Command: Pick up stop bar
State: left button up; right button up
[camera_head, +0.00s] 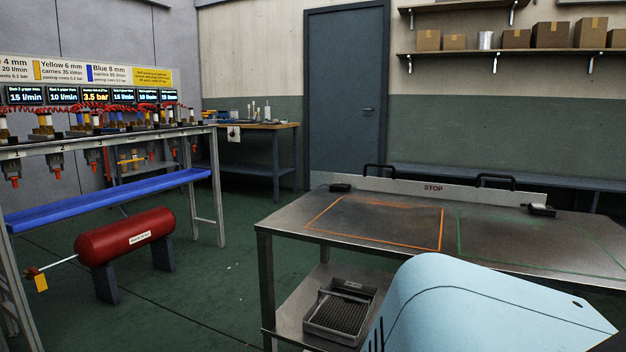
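The stop bar (410,188) is a long, light grey bar marked STOP. It stands along the far edge of the metal table (350,254). Two black handles rise at it, a left one (380,171) and a right one (496,180). Small black blocks sit at its ends, one at the left (340,187) and one at the right (540,209). Neither of my grippers shows in the head view.
The tabletop carries an orange outline and a green outline and looks bare inside them. A grey tray (309,322) rests on the lower shelf. A red tank (126,238) and a blue trough (110,200) are at the left. Green floor is open between.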

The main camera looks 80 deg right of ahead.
aim_at(511, 198)
jog(key=z, duration=3.05)
